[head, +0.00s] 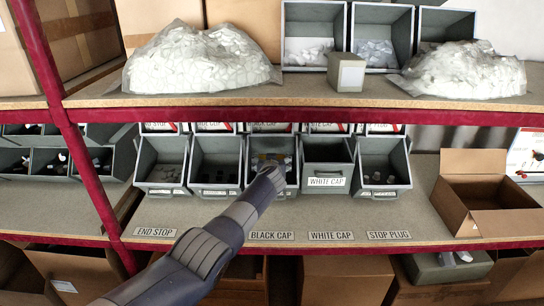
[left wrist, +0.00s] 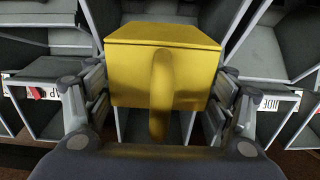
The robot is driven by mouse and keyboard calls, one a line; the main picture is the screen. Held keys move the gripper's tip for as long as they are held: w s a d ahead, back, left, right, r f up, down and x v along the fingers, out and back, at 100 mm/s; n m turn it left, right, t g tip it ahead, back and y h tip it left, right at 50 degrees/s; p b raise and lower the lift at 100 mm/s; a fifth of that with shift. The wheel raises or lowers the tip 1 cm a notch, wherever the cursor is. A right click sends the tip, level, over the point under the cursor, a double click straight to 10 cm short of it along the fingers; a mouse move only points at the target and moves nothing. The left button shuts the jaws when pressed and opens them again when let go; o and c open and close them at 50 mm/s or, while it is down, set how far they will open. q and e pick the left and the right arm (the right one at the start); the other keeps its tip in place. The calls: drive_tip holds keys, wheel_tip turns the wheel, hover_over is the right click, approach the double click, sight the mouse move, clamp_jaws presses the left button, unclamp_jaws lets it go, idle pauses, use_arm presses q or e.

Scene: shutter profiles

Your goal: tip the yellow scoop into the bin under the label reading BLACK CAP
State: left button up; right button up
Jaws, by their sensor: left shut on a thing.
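The yellow scoop (left wrist: 128,75) is held in my left gripper (left wrist: 160,90), its curved handle towards the camera in the left wrist view. The fingers are shut on it from both sides. In the head view my left arm reaches up from below to the bin (head: 293,178) behind the label BLACK CAP (head: 272,236). The wrist covers much of this bin, and only a small yellowish patch shows at its mouth. I cannot tell what is in the scoop, nor its exact height over the bin. My right gripper is not in view.
Neighbouring bins stand close on both sides, above END STOP (head: 155,232), WHITE CAP (head: 331,236) and STOP PLUG (head: 389,235). The upper shelf edge (head: 400,116) runs above the row. An open cardboard box (head: 470,212) stands at the right. The shelf strip before the bins is clear.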

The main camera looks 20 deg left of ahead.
use_arm(q)
drive_tip(key=shift+p+v, duration=0.6)
drive_tip(key=shift+v, duration=0.3)
drive_tip(key=s, duration=0.2)
drive_tip(key=s+d+f+t, duration=0.1)
drive_tip(key=shift+s+b, duration=0.15)
drive_tip(key=shift+b, duration=0.2)
drive_tip(key=s+d+f+m+t+h+b, duration=0.1)
drive_tip(key=s+b, duration=0.3)
drive_tip(key=s, duration=0.8)
drive_tip(key=s+d+f+m+t+h+b, duration=0.1)
drive_tip(key=s+b, duration=0.4)
drive_tip(key=s, duration=0.7)
drive_tip(key=s+d+f+m+t+h+b, duration=0.1)
drive_tip(key=s+d+f+t+b, duration=0.1)
drive_tip(key=s, duration=1.1)
wheel_tip(320, 180, down, 3)
drive_tip(key=d+b, duration=0.1)
drive_tip(key=b, duration=0.2)
drive_tip(key=shift+h, duration=0.4)
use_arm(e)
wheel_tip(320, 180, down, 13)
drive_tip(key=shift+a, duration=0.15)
use_arm(q)
drive_tip(key=shift+r, duration=0.15)
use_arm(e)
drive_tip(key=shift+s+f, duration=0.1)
